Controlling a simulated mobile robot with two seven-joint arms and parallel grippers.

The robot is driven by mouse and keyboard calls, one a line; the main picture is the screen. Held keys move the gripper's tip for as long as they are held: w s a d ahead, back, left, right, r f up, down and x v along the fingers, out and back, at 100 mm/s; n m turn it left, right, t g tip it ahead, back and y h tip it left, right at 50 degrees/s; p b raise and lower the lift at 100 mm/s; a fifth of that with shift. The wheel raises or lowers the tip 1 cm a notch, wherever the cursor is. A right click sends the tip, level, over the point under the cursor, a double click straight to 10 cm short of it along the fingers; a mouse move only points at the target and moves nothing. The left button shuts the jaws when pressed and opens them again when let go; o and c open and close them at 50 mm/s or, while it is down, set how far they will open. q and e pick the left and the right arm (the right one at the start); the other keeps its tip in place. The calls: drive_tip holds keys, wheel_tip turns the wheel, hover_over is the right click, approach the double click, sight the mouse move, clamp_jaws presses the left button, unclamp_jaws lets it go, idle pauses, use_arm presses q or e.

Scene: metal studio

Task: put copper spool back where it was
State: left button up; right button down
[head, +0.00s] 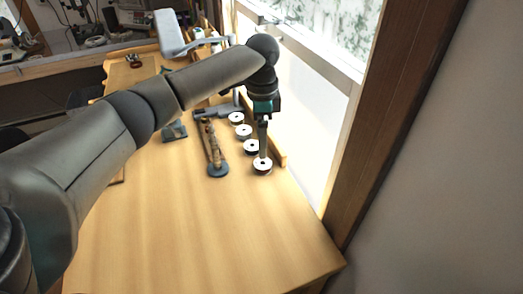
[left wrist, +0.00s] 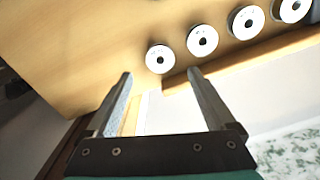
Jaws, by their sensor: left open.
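Several white-rimmed spools with dark centres stand in a row along the right side of the wooden table. The nearest spool (head: 262,166) lies at the row's near end; it also shows in the left wrist view (left wrist: 159,59). Another spool (left wrist: 202,40) is beside it there. No copper colour shows on any of them, so I cannot tell which is the copper spool. My left gripper (head: 263,154) points down above the nearest spool. In the left wrist view its fingers (left wrist: 160,73) are apart with nothing held, and that spool appears just beyond the tips. My right gripper is not in view.
A low wooden strip (head: 279,151) runs along the window side. A small dark object (head: 175,132) lies farther left. The table's near part (head: 200,235) is clear.

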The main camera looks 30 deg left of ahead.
use_arm(q)
drive_tip(key=shift+r, duration=2.4)
drive_tip(key=shift+r, duration=0.1)
